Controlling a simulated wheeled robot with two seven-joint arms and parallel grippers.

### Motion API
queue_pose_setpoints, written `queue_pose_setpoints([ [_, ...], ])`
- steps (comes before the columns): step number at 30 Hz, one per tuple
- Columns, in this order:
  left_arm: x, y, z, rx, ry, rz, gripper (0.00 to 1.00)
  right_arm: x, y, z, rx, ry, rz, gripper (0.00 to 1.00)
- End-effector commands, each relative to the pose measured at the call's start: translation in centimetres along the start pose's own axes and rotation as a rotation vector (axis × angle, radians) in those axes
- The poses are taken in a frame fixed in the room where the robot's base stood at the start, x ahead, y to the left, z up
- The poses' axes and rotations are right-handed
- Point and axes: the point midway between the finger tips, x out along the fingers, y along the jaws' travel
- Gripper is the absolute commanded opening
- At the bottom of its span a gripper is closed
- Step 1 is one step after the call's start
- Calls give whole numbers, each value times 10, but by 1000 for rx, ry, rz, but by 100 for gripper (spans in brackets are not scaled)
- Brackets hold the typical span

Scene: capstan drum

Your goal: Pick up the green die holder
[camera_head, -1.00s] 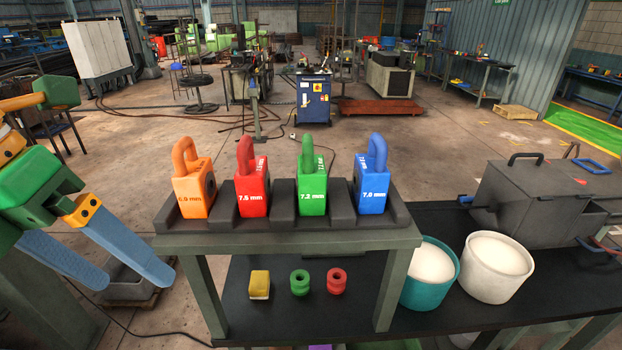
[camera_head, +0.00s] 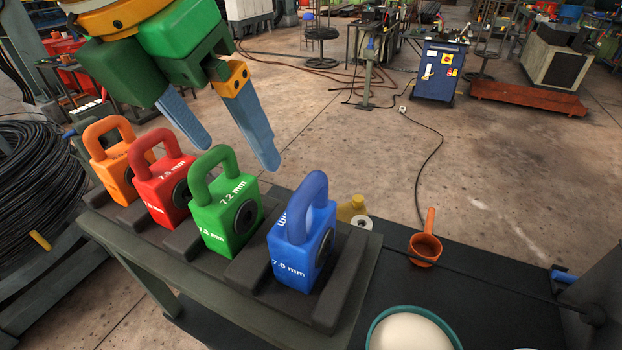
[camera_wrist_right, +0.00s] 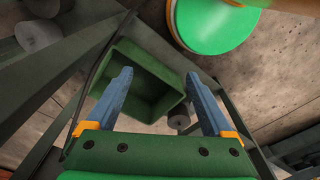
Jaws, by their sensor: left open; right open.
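The green die holder (camera_head: 225,212) is a block with a loop handle, marked 7.2 mm. It sits upright in the dark rack (camera_head: 255,272) between the red die holder (camera_head: 160,190) and the blue die holder (camera_head: 303,243). The orange die holder (camera_head: 112,165) is at the rack's left end. My left gripper (camera_head: 238,158) is open and empty, fingers pointing down, above and just behind the green handle, apart from it as far as I can tell. My right gripper (camera_wrist_right: 160,100) is open in the right wrist view, with nothing between its fingers.
A green bin (camera_wrist_right: 145,85) lies beyond my right fingers, under a frame. In the head view, an orange ladle (camera_head: 425,247) and a teal bucket (camera_head: 372,335) are on the dark lower surface at right. A wire coil (camera_head: 35,175) stands at far left.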

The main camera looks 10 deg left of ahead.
Motion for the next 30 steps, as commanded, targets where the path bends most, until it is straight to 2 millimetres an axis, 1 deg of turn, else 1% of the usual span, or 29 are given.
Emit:
queue_pose_setpoints([
  [3,19,0,-1,2,4,-2,90,6,-2,0,1,0,-4,86],
  [5,28,0,1,1,5,-1,90,5,-6,0,3,1,-10,86],
  [8,46,1,4,1,6,0,90,-4,-14,-2,6,1,-22,86],
  [9,54,1,4,-1,3,0,90,-3,-15,-1,6,1,-24,86],
  [10,59,1,4,0,2,0,90,-4,-16,-2,6,1,-25,86],
  [13,67,0,3,0,1,-2,90,-4,-16,-1,5,1,-25,86],
  [18,68,0,4,0,-1,-2,90,-3,-12,-1,3,0,-19,86],
  [19,68,0,4,0,-1,-2,85,-3,-11,-1,3,0,-18,86],
  [20,68,0,4,0,-1,-2,76,-3,-11,0,3,0,-17,86],
  [21,67,0,4,0,-1,-2,66,-3,-10,0,3,0,-16,86],
  [23,67,0,4,0,-1,-2,50,-3,-9,0,3,-1,-15,86],
  [24,67,0,4,0,-1,-2,39,-3,-9,0,3,-1,-14,86],
  [26,67,0,4,0,-1,-2,22,-3,-9,0,3,-1,-14,86],
  [27,67,0,4,0,-1,-2,12,-3,-8,0,3,-1,-14,86],
  [28,67,0,4,0,-1,-2,4,-3,-8,0,3,-1,-14,86],
  [29,67,0,4,0,-1,-2,0,-3,-8,0,4,-1,-14,86],
  [30,67,0,4,0,-1,-2,0,-3,-8,0,4,0,-13,86],
])
